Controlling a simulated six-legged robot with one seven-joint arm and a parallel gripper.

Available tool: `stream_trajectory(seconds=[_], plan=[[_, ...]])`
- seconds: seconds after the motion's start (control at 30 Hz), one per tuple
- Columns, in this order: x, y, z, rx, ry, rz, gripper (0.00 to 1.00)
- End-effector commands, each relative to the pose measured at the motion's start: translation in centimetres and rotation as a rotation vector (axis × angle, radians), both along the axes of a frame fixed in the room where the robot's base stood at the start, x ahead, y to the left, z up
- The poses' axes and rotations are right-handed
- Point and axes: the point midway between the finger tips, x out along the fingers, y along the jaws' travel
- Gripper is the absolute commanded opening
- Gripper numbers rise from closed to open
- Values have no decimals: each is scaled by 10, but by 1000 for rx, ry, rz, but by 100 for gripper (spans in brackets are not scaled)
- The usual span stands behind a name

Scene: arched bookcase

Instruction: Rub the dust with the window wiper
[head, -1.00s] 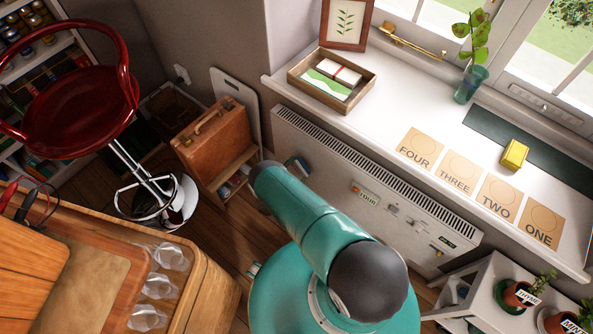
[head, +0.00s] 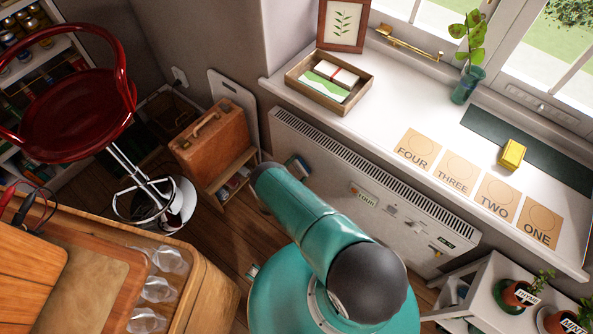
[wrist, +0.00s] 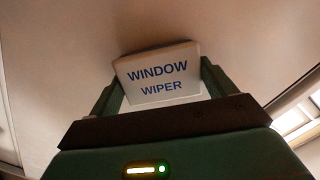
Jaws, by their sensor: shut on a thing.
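The window wiper (wrist: 157,88) shows in the wrist view as a pale block with "WINDOW WIPER" in dark blue letters. My gripper (wrist: 161,70) is shut on it, with one dark green finger at each side. The wiper is slightly tilted in the picture. A plain pale surface fills the background behind it; I cannot tell whether the wiper touches it. In the head view my teal arm reaches up from the bottom centre, and my gripper and the wiper cannot be made out there. I cannot make out any dust in either view.
A white windowsill (head: 395,115) holds a wooden tray (head: 300,80), a plant in a glass vase (head: 467,84), a yellow block (head: 512,154) and numbered cards. A heater (head: 330,165) is below. A red stool (head: 75,115) and brown case (head: 212,140) stand left. Potted plants are lower right.

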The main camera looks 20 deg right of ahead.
Motion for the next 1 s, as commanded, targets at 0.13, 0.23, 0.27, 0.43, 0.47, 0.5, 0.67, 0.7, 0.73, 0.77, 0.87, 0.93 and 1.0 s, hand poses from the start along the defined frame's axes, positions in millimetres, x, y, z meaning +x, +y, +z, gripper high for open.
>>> stream_trajectory(seconds=[0.13,0.23,0.27,0.43,0.47,0.5,0.67,0.7,0.73,0.77,0.87,0.93,1.0], plan=[[1,-3,0,0,0,0,65],[2,-4,0,-1,0,-1,65],[2,-5,0,-1,0,1,65],[-3,-7,0,-1,0,-1,65],[-5,-8,0,-1,1,-1,65],[-8,-9,0,-2,1,-1,65],[-20,-15,0,-2,1,-2,65],[-24,-16,0,-2,1,-2,65],[-26,-17,0,-2,0,-1,65],[-28,-18,0,-2,0,-1,65],[-33,-20,0,-1,1,-1,65],[-34,-21,0,-1,0,1,65],[-34,-22,0,-1,-2,0,65]])
